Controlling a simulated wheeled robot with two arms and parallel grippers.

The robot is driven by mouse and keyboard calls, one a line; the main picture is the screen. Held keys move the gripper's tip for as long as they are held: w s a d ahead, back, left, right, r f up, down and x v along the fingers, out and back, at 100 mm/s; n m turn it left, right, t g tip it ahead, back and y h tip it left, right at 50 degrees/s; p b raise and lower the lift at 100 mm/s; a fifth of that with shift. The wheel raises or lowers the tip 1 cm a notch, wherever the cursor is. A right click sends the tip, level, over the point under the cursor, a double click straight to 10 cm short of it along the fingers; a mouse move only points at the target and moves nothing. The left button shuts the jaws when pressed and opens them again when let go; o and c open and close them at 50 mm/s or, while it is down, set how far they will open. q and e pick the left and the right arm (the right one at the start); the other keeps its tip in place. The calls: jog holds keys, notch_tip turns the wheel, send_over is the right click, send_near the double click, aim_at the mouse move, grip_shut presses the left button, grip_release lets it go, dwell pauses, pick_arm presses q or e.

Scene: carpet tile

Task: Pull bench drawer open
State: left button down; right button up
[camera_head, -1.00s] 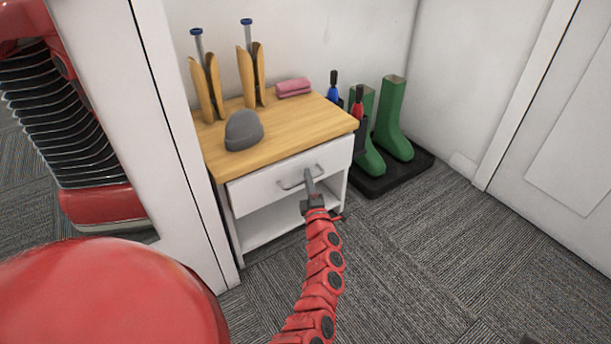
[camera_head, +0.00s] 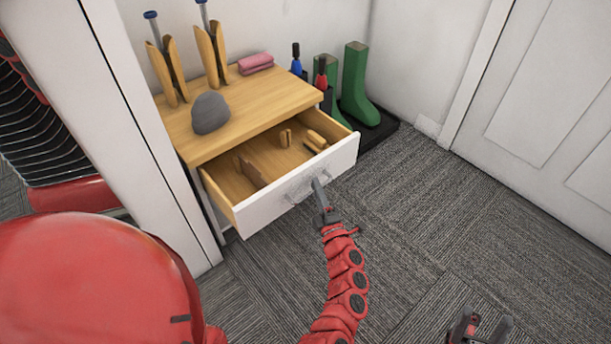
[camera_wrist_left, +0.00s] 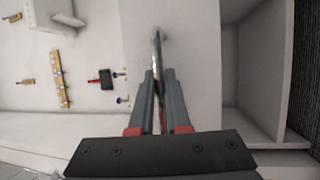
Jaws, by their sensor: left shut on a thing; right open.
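The bench drawer (camera_head: 300,189) has a white front and stands well out of the wooden-topped bench (camera_head: 240,118). Its inside shows, with several brown wooden items (camera_head: 316,141) in it. My left gripper (camera_head: 319,188) is shut on the thin metal drawer handle (camera_head: 297,190) at the front. In the left wrist view the handle (camera_wrist_left: 157,48) runs edge-on between the fingers of my left gripper (camera_wrist_left: 160,80). My right gripper (camera_head: 478,328) is open and empty, low over the carpet at the bottom right.
A grey cap (camera_head: 210,113), a folded pink cloth (camera_head: 256,64) and wooden boot-shaped forms (camera_head: 212,55) sit on the bench top. Green boots (camera_head: 356,85) stand on a black tray (camera_head: 378,132) to the right. Carpet (camera_head: 420,215) in front and to the right is clear.

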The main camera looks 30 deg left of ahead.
pick_arm(q)
jog(key=shift+s+d, duration=0.25)
jog(key=shift+d, duration=0.4)
jog(key=shift+s+d, duration=0.3)
jog(key=shift+d, duration=0.35)
jog(key=shift+s+d, duration=0.25)
jog(key=shift+d, duration=0.4)
jog(key=c, duration=0.9)
grip_release()
jog(key=shift+p, duration=0.3)
